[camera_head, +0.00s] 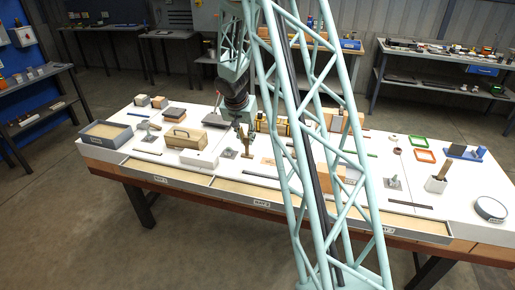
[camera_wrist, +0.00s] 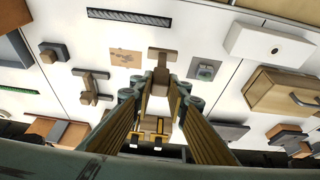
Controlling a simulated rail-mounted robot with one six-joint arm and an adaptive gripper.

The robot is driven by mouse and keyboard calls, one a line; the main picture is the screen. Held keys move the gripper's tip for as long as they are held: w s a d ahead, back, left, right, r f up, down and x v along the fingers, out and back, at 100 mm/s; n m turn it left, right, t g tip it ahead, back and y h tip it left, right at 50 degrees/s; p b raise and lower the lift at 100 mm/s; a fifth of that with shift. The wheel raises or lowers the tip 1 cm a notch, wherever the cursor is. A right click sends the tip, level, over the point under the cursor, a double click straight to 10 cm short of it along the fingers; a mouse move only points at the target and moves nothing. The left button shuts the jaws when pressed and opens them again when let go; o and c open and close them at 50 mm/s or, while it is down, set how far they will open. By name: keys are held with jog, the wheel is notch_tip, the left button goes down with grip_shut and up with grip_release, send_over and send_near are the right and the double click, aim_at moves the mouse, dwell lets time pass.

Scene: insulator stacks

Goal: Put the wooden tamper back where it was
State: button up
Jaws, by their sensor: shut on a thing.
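My gripper (camera_wrist: 160,92) is shut on the wooden tamper (camera_wrist: 162,55), a brown T-shaped piece gripped by its narrow stem. In the head view my gripper (camera_head: 240,127) points down over the middle of the white table, with the wooden tamper (camera_head: 247,150) below its fingers. I cannot tell whether the tamper touches the table. A flat brown patch (camera_wrist: 126,57) lies on the table just left of the tamper in the wrist view. A grey plate with a small post (camera_wrist: 205,69) lies just to its right.
A white box with a hole (camera_wrist: 270,42) and a wooden box with a handle (camera_wrist: 285,95) stand to the right in the wrist view. Another brown wooden piece (camera_wrist: 90,87) stands at left. A dark strip (camera_wrist: 130,17) lies near the front. The bare table between them is narrow.

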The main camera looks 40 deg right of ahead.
jog(key=shift+d, duration=0.15)
jog(key=w+d+f+p, duration=0.1)
jog(key=w+d+p, duration=0.1)
jog(key=w+d, duration=0.6)
jog(key=d, duration=0.5)
jog(key=shift+w+d+f, duration=0.15)
jog(key=shift+w+f, duration=0.1)
jog(key=shift+w, duration=0.15)
jog(key=shift+f, duration=0.15)
jog(key=shift+f+b, duration=0.35)
jog(key=shift+f, duration=1.25)
jog(key=shift+f, duration=0.15)
jog(key=o, duration=0.8)
jog(key=shift+o, duration=0.2)
